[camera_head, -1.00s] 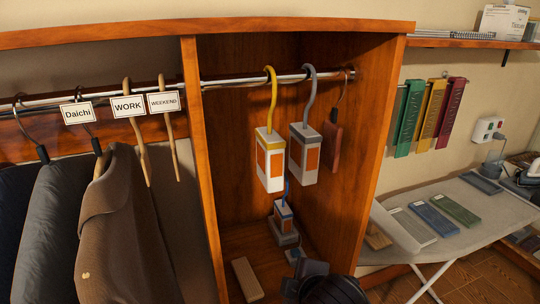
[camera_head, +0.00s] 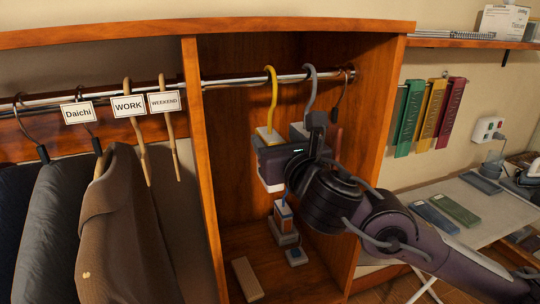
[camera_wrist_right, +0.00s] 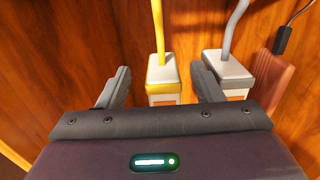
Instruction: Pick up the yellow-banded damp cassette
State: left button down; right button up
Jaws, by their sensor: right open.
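The yellow-banded damp cassette (camera_head: 267,136) hangs by a yellow hook from the rail in the open wardrobe bay. My right gripper (camera_head: 276,154) is in front of it and hides its middle; its white bottom shows below. In the right wrist view the cassette (camera_wrist_right: 162,76) stands upright between the two spread fingers of my right gripper (camera_wrist_right: 161,86), nearer the middle than either finger. The jaws are open, with visible gaps on both sides. My left gripper is not in view.
A grey-hooked cassette (camera_head: 301,130) hangs close on the right; in the wrist view it (camera_wrist_right: 228,70) is beside the right finger. A reddish-brown piece (camera_wrist_right: 272,78) hangs beyond it. The divider (camera_head: 202,150) stands to the left.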

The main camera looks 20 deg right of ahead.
aim_at(271, 130)
jog(key=w+p, duration=0.1)
jog(key=w, duration=0.3)
jog(key=shift+w+r+p, duration=0.15)
jog(key=shift+w+p, duration=0.2)
jog(key=shift+w, duration=0.4)
jog(key=shift+c, duration=0.3)
jog(key=shift+d, duration=0.1)
grip_shut()
